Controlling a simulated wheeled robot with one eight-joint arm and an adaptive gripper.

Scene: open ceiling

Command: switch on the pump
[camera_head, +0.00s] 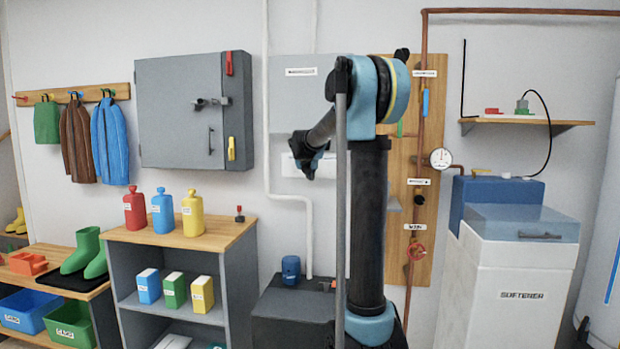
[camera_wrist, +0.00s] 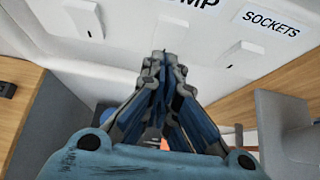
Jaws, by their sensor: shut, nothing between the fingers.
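In the wrist view, a white panel carries a partly cut-off label ending in "MP" (camera_wrist: 197,3) and a "SOCKETS" label (camera_wrist: 270,24). A white switch (camera_wrist: 243,58) sits below "SOCKETS", and another switch (camera_wrist: 84,18) is farther left. In the head view, my gripper (camera_head: 304,168) is in front of the white panel strip (camera_head: 327,166), below a grey wall box (camera_head: 290,95).
A white pipe (camera_head: 309,235) runs down the wall beside the panel. A dark grey unit with a blue cylinder (camera_head: 290,268) stands below. A shelf with bottles (camera_head: 180,238) is at left; a wooden board with copper pipe and gauge (camera_head: 441,158) is at right.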

